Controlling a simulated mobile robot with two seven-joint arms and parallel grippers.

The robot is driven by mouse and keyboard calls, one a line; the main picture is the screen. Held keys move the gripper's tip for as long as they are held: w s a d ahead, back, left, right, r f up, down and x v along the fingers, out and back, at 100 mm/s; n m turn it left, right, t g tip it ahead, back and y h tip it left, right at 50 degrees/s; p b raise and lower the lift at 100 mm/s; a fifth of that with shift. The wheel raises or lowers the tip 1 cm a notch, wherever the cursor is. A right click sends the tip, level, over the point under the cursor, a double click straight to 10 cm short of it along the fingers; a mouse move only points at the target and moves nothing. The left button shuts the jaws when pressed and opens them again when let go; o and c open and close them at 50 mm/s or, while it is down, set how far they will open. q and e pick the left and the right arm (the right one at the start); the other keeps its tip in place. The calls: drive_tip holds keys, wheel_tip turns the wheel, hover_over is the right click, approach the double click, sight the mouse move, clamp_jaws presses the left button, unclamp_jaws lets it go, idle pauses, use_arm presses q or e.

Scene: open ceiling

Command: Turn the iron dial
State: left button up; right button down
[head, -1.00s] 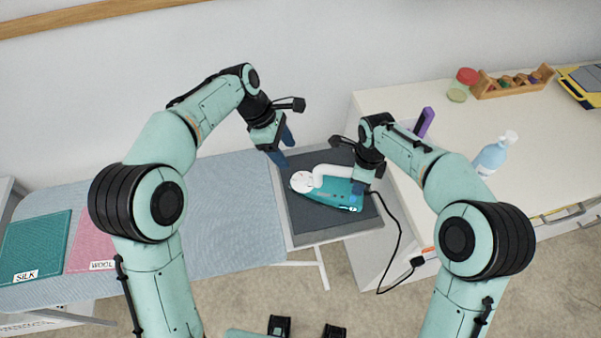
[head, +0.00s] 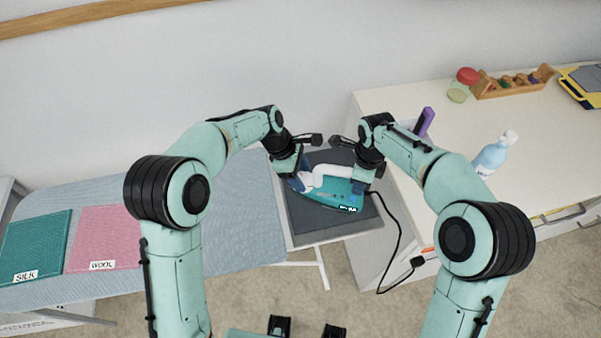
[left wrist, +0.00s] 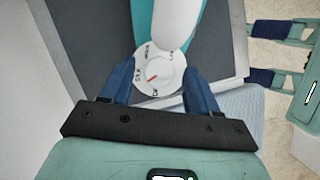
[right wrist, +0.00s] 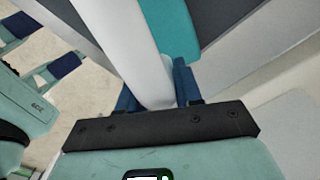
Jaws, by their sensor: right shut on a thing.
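The teal iron (head: 340,196) with a white handle lies on the dark rest pad (head: 352,223) at the end of the ironing board. Its round white dial (left wrist: 160,77) shows in the left wrist view, with a red pointer and printed fabric labels, too small to read surely. My left gripper (head: 302,184) is open, with its blue fingers (left wrist: 160,84) on either side of the dial's near part. My right gripper (head: 362,182) is shut on the iron's white handle (right wrist: 130,50), near its rear end. In the head view the left gripper partly hides the dial.
The grey-blue ironing board (head: 220,235) carries a teal SILK cloth (head: 36,245) and a pink WOOL cloth (head: 103,238). The iron's black cord (head: 398,240) hangs at the right. A white cabinet (head: 440,125) holds a blue bottle (head: 492,155) and a wooden rack (head: 510,84).

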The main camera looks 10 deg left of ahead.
use_arm(q)
drive_tip(key=c, duration=0.9)
drive_tip(key=shift+w+d+m+g, duration=0.1)
drive_tip(key=shift+m+g, duration=0.45)
drive_tip(key=shift+m, duration=0.95)
drive_tip(key=shift+w+m+g, duration=0.1)
drive_tip(key=shift+m+g, duration=0.45)
drive_tip(key=shift+m, duration=0.95)
drive_tip(key=shift+y, duration=0.3)
drive_tip(key=o, duration=1)
drive_tip(key=shift+r, duration=0.1)
drive_tip(key=v, duration=1.2)
